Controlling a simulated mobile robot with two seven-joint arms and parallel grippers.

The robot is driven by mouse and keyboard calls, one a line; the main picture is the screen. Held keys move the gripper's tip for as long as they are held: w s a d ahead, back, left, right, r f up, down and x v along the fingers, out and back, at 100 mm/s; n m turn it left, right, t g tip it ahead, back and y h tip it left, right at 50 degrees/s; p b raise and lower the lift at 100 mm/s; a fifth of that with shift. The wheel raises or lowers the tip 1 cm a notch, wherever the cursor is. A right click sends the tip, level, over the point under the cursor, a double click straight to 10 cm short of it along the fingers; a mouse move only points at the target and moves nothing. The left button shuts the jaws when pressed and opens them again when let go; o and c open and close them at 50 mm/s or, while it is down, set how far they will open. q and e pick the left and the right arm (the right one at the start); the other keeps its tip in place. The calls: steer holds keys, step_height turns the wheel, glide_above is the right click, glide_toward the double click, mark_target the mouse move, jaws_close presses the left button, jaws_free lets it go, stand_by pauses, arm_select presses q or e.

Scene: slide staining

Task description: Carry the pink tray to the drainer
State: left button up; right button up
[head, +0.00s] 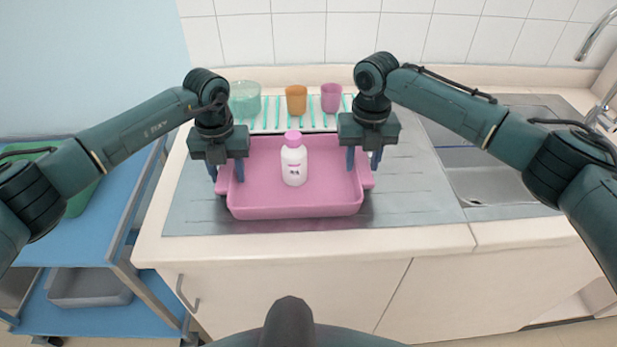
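The pink tray (296,211) is over the grey grooved drainer (415,205) beside the sink, level. I cannot tell for sure whether its base touches the metal. A white bottle with a pink cap (294,165) stands upright inside it. My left gripper (227,178) is at the tray's left side, one finger outside and one inside the rim. My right gripper (363,168) straddles the right side the same way. On both, the fingers stand wide apart around the thin rim. The fingertips are partly hidden by the tray.
A green glass bowl (245,98), an orange cup (296,99) and a purple cup (331,97) stand behind the tray near a striped teal-and-white rack (275,122). The sink basin (490,172) and tap (596,32) are at right. A blue cart (95,235) stands at left.

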arm_select(q)
steer(key=shift+o, duration=1.4)
steer(key=shift+r, duration=0.15)
arm_select(e)
steer(key=shift+o, duration=1.4)
steer(key=shift+r, duration=0.1)
steer(key=shift+r, duration=0.2)
arm_select(q)
step_height(320, 180, up, 12)
arm_select(e)
step_height(320, 180, up, 12)
steer(key=shift+f, duration=0.2)
steer(key=shift+s, duration=0.1)
